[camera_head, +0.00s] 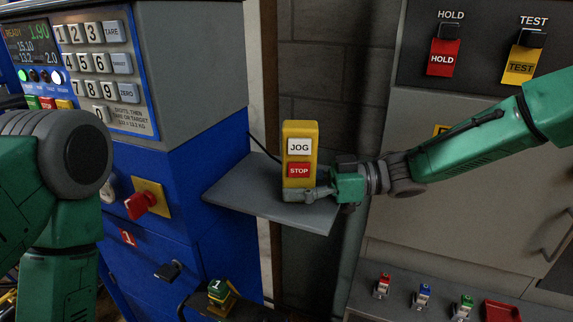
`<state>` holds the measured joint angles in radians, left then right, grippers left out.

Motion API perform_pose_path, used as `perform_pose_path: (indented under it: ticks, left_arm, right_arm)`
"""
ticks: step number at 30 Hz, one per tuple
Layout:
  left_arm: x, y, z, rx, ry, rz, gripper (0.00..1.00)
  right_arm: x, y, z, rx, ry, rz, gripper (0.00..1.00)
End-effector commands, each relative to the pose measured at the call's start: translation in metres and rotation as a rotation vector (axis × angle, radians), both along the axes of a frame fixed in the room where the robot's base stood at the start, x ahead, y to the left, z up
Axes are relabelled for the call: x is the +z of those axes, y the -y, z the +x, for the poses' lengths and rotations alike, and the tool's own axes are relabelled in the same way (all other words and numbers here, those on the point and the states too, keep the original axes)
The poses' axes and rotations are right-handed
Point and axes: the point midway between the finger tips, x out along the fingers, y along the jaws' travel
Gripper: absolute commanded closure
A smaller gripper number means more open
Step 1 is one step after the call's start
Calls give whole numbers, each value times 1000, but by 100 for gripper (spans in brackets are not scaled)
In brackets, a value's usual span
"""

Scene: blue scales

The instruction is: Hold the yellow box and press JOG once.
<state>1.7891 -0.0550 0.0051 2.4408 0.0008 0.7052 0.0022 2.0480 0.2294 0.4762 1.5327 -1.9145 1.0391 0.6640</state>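The yellow box (287,155) stands upright on a grey shelf (255,201) that juts from the blue scale cabinet. Its front carries a white JOG button (299,146) above a red STOP button (299,170), both unobstructed. My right gripper (305,194) reaches in from the right at the box's foot. One finger lies across the front of the base; the other finger is hidden, so I cannot tell whether the grip is closed. My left arm shows at the left edge, but its gripper is not in view.
A keypad panel (101,62) with a lit display is at upper left, above a red knob (140,204). HOLD (443,58) and TEST (521,67) switches are at upper right. A dark cable runs behind the box.

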Motion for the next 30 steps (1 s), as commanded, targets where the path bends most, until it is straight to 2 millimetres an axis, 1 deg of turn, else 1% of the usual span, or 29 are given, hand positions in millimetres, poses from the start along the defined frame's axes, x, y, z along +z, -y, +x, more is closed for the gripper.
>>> perform_pose_path:
  ticks: [1,2,3,6,19,30]
  left_arm:
    - [0,0,0,0,0,0,45]
    - [0,0,0,0,0,0,56]
    - [0,0,0,0,0,0,70]
    - [0,0,0,0,0,0,100]
    - [0,0,0,1,0,1,100]
    - [0,0,0,0,0,0,100]
  right_arm:
    - [0,0,0,0,0,0,77]
    - [0,-1,0,0,1,-1,77]
    - [0,-2,0,0,1,-2,76]
    - [0,-2,0,0,0,-2,76]
    - [1,2,0,0,1,2,76]
    - [1,0,0,-1,1,0,76]
